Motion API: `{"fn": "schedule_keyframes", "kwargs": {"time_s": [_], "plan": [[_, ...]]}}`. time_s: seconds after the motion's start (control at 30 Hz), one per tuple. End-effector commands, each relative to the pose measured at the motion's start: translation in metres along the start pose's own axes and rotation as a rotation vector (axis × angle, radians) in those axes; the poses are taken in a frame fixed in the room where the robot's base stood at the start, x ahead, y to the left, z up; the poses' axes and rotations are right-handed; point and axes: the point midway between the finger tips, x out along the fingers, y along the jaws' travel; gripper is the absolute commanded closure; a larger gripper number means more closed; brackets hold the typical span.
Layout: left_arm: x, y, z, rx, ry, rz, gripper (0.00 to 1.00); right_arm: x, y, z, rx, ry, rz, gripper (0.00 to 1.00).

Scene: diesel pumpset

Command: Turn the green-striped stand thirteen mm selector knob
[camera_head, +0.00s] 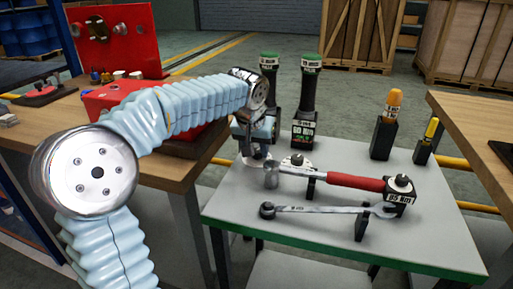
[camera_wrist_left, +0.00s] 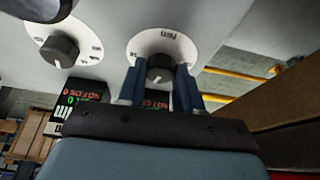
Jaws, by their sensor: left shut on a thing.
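My left gripper (camera_head: 258,153) reaches down over the back left part of the grey table (camera_head: 345,255). In the left wrist view, its two blue fingers (camera_wrist_left: 159,88) stand on either side of a dark grey selector knob (camera_wrist_left: 159,68) and are shut on it. The knob sits on a white round dial (camera_wrist_left: 148,43) marked Nm. A second white dial with a like knob (camera_wrist_left: 60,48) is to the left in that view, apart from the fingers. In the head view the gripper mostly hides the held knob. My right gripper is not in view.
A red-handled torque wrench (camera_head: 345,180) and a spanner (camera_head: 325,209) lie across holders to the right. A red box (camera_head: 110,96) is left.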

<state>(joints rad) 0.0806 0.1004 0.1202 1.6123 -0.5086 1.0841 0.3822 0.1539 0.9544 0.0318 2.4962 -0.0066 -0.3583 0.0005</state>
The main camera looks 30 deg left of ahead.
Motion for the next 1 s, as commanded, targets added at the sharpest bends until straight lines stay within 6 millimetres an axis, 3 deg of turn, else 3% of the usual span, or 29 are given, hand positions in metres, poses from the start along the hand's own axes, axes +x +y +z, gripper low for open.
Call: {"fn": "schedule_keyframes", "kwargs": {"time_s": [0.37,1.0], "plan": [[0.0001,0.0023,-0.0003,-0.182,0.001,-0.076,0.96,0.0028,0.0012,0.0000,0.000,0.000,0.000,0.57],[-0.0001,0.0054,-0.0029,-0.741,0.002,-0.308,0.95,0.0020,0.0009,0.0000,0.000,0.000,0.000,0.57]]}}
